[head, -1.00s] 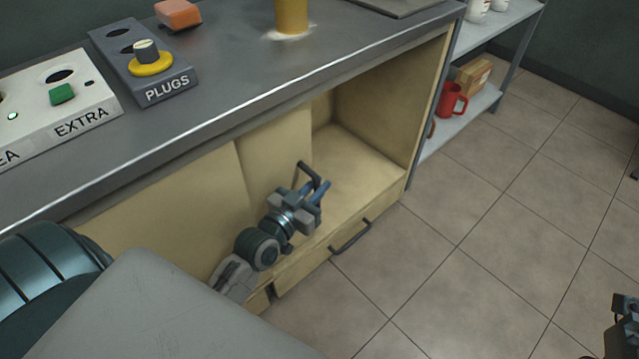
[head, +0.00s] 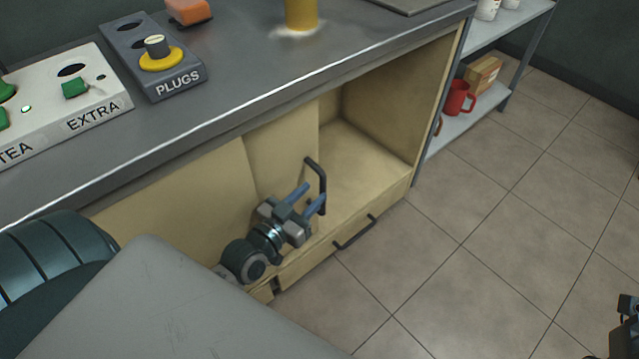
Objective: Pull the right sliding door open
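The right sliding door (head: 280,150) is a pale wood panel under the counter. It stands slid to the left, beside an open compartment (head: 370,160) on its right. A dark upright bar handle (head: 321,178) is at the door's right edge. My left gripper (head: 308,196) is just left of and below the handle. Its two blue fingers are spread apart with nothing seen between them; whether one touches the handle I cannot tell. The left door panel (head: 185,195) is partly hidden by my arm. My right gripper (head: 627,305) shows only in part at the lower right edge.
A drawer with a dark handle (head: 355,232) is below the compartment. The grey counter (head: 240,85) overhangs the doors and bears button boxes. A shelf (head: 470,120) with a red mug (head: 459,98) stands to the right. The tiled floor (head: 480,240) is clear.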

